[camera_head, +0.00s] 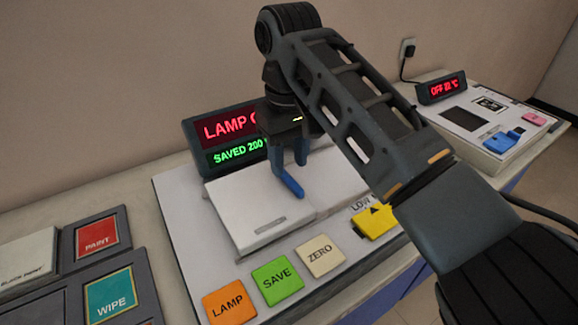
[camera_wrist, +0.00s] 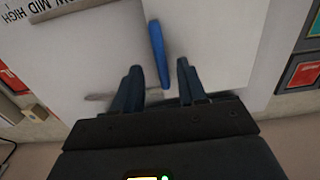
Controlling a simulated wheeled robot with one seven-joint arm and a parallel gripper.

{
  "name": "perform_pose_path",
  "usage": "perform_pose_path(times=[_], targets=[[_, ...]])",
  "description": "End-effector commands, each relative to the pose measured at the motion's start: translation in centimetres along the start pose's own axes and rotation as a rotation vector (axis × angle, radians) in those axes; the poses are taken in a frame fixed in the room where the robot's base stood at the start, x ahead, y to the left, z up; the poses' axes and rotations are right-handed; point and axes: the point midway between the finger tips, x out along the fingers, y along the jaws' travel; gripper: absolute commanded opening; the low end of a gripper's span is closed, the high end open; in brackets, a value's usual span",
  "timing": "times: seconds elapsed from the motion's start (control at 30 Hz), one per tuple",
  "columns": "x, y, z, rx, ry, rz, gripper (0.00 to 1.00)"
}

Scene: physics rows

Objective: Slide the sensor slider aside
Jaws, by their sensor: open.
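A white sliding cover (camera_head: 245,208), which looks like the sensor slider, lies on the white panel (camera_head: 180,215) and carries a blue bar handle (camera_head: 291,186) along its right edge. In the wrist view the cover (camera_wrist: 200,40) is at the right and the handle (camera_wrist: 156,45) is near the middle. My gripper (camera_head: 288,163) is open, pointing down over the far end of the handle. In the wrist view the handle's near end lies between my two fingertips (camera_wrist: 160,68), with gaps on both sides. I cannot tell how deep the fingers reach around it.
Orange, green and cream buttons (camera_head: 277,281) line the panel's front, with a yellow pointer slider (camera_head: 376,221) to their right. A display (camera_head: 222,136) stands behind the cover. Button boxes stand at left (camera_head: 110,295) and far right (camera_head: 490,125). The panel's right side is partly hidden by my arm.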

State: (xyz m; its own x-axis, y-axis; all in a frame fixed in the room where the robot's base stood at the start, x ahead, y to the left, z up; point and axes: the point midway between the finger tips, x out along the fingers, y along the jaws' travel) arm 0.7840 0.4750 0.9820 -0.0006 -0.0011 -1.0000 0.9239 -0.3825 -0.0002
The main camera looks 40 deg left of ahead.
Motion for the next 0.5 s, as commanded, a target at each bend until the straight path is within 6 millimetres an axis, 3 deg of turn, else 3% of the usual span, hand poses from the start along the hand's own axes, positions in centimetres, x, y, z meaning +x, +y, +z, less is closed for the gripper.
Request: perform_pose_path(times=[0.2,0.5], targets=[[2.7,0.0,0.0,0.001,-0.001,0.0,0.41],[3.6,0.0,0.0,0.0,0.001,0.001,0.41]])
